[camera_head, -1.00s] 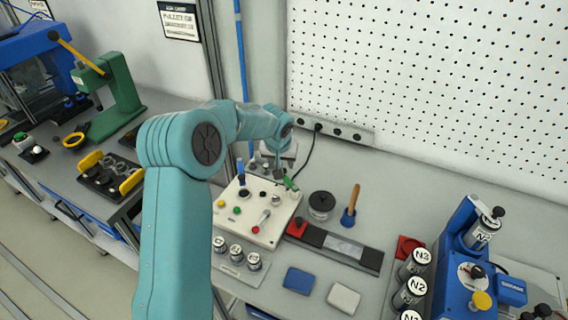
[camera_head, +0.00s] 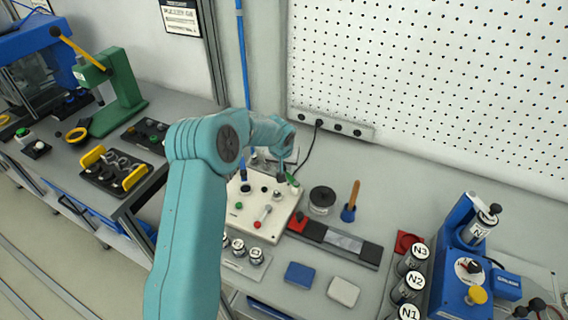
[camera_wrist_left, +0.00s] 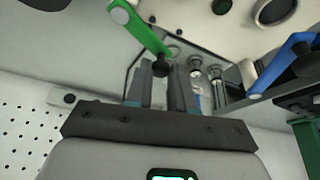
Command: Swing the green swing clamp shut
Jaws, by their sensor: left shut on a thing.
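The green swing clamp (camera_head: 293,181) is at the far right corner of a cream fixture plate (camera_head: 282,219). In the left wrist view its green arm (camera_wrist_left: 137,27) slants down to a black tip (camera_wrist_left: 160,66). My left gripper (camera_head: 282,178) is at the clamp, and its fingers (camera_wrist_left: 163,75) are shut on the black tip end. The fingers partly hide the clamp in the head view. A blue clamp (camera_head: 243,173) stands at the plate's far left and also shows in the left wrist view (camera_wrist_left: 281,64). My right gripper is out of view.
A black round container (camera_head: 322,200) and a blue holder with a wooden handle (camera_head: 350,208) stand right of the plate. A dark bar with a red end (camera_head: 335,242) lies in front of them. A pegboard wall (camera_head: 430,85) rises behind.

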